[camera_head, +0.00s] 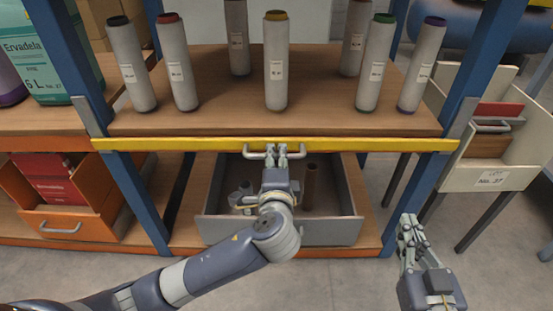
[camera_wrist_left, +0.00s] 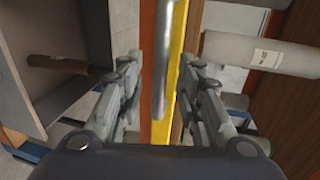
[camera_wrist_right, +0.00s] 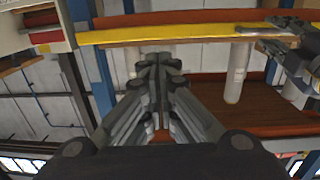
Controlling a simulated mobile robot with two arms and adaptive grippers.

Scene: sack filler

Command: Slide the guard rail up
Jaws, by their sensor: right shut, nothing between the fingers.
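The guard rail is a yellow bar (camera_head: 200,145) running across the front of the middle shelf, just below the board's front edge. A pale bar handle (camera_head: 252,154) sits at its middle. The rail also crosses the left wrist view (camera_wrist_left: 177,75), with the grey handle (camera_wrist_left: 161,70) beside it. My left gripper (camera_head: 274,150) is at the handle. Its fingers are apart, one on each side of the handle, with gaps visible. My right gripper (camera_head: 407,222) is shut and empty, low at the right, away from the rail. The right wrist view shows the rail (camera_wrist_right: 180,31) beyond its closed fingers.
Several grey cylinders with coloured caps, one yellow-capped (camera_head: 276,65), stand on the shelf (camera_head: 220,115) behind the rail. An open grey drawer (camera_head: 330,232) is below it. Blue posts (camera_head: 135,200) flank the bay. A cream drawer (camera_head: 487,178) juts out at the right.

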